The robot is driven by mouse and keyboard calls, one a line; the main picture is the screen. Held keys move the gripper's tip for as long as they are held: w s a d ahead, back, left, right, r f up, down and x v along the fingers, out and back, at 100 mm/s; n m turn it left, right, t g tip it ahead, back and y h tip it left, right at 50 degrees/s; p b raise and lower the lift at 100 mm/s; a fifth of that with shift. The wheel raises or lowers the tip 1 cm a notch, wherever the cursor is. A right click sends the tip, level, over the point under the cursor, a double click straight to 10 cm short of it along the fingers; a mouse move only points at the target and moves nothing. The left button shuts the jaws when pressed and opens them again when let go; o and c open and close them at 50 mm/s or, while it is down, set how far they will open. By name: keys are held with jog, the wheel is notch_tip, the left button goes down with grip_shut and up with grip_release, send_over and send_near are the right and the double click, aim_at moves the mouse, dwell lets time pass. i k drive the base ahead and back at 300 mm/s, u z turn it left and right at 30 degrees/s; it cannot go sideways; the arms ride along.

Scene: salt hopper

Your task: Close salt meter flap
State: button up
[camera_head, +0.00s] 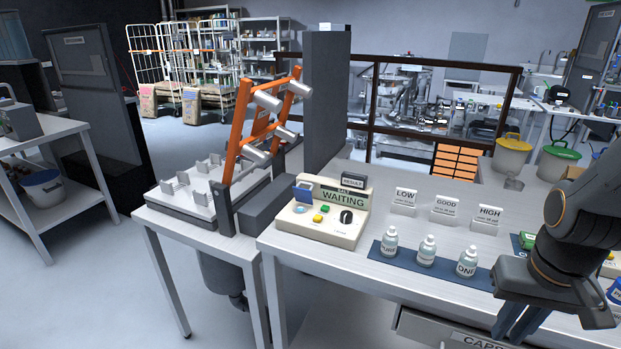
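The salt meter (318,228) is a cream box on the near bench, left of centre. Its upright panel reads "SALT WAITING", and a small "RESULT" tag (353,181) stands above it. A small blue flap (304,192) at its left end looks raised and tilted. Coloured buttons and a black knob are on the meter's front. My gripper (519,322) is at the lower right, far from the meter, with dark blue fingers pointing down. Nothing shows held in it. The finger tips run near the lower edge, and their gap is unclear.
Several small bottles (427,251) stand on a blue mat (377,252) between my gripper and the meter. Signs LOW (404,201), GOOD (445,209) and HIGH (489,216) stand behind them. An orange-framed rack (235,130) and a grey column (325,100) rise left of and behind the meter.

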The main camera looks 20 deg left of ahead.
aim_at(301, 195)
jog(key=k, duration=0.45)
jog(key=u, duration=0.95)
jog(key=i, duration=0.7)
jog(key=z, duration=0.95)
